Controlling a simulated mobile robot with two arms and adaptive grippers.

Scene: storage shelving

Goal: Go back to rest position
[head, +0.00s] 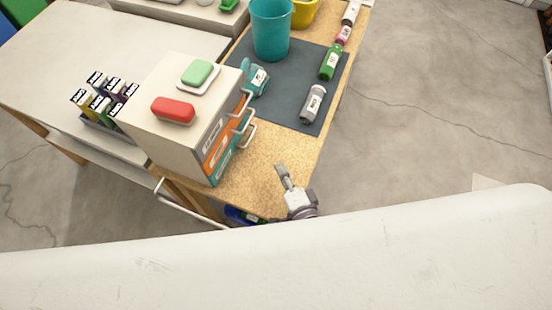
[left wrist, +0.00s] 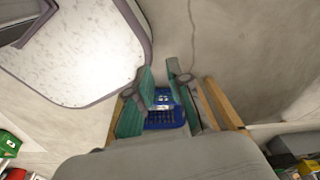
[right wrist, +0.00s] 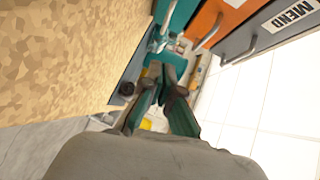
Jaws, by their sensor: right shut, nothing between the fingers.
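My right gripper (head: 283,170) shows in the head view above the front end of the cork-topped bench, to the right of the drawer unit, and holds nothing. In the right wrist view its dark green fingers (right wrist: 162,72) are close together, with the drawer fronts beyond them. My left gripper is out of the head view. In the left wrist view its green fingers (left wrist: 160,80) stand apart with nothing between them. A blue crate (left wrist: 168,112) shows beyond the fingers, lower down.
The drawer unit (head: 173,95) with wire handles carries a red and a green item. Concrete floor at right is clear.

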